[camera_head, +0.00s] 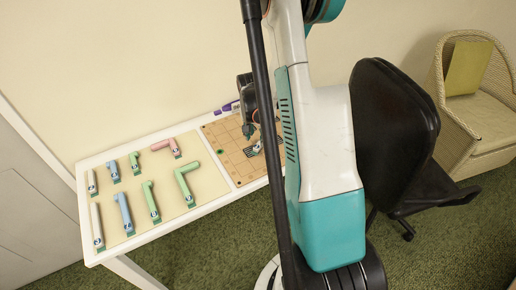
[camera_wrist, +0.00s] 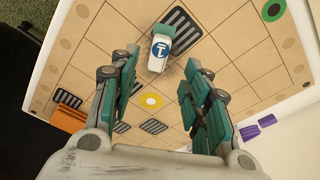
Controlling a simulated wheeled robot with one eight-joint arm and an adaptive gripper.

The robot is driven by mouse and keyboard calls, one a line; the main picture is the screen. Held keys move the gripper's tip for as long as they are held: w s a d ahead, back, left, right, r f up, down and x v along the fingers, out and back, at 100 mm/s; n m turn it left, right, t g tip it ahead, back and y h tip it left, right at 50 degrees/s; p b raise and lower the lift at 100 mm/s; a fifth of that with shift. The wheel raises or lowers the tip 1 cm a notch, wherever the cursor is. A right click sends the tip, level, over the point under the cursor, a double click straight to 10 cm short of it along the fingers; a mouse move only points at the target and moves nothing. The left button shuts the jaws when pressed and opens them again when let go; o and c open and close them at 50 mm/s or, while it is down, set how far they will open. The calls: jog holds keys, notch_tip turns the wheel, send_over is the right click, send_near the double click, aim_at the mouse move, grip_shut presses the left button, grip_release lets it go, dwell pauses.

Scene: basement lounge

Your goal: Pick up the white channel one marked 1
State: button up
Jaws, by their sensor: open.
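In the wrist view, a short white piece (camera_wrist: 160,53) with a blue round mark reading 1 and a green part at its end sits on a striped cell of the tan grid board (camera_wrist: 85,45). My gripper (camera_wrist: 160,62) is open and empty, with one teal finger on each side of the picture and the white piece ahead between their tips. Neither finger appears to touch it. In the head view, my gripper (camera_head: 249,130) hangs over the left part of the board (camera_head: 225,138). My arm hides much of the board there.
The white table (camera_head: 161,234) also bears a cream panel (camera_head: 164,190) with several pale green, blue, pink and white pieces. Purple items (camera_head: 229,106) lie behind the board. A black chair (camera_head: 392,130) and a wicker armchair (camera_head: 470,105) stand at the right.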

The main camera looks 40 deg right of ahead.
aim_at(258, 145)
jog(key=f+b, duration=0.1)
jog(key=f, duration=0.1)
jog(key=f+b, duration=0.1)
jog(key=f, duration=0.1)
jog(key=shift+d+f, duration=0.2)
jog(key=shift+f, duration=0.2)
jog(key=shift+s, duration=0.1)
jog(key=shift+c, duration=0.3)
jog(key=c, duration=0.9)
jog(key=shift+o, duration=0.2)
jog(key=shift+r, duration=0.15)
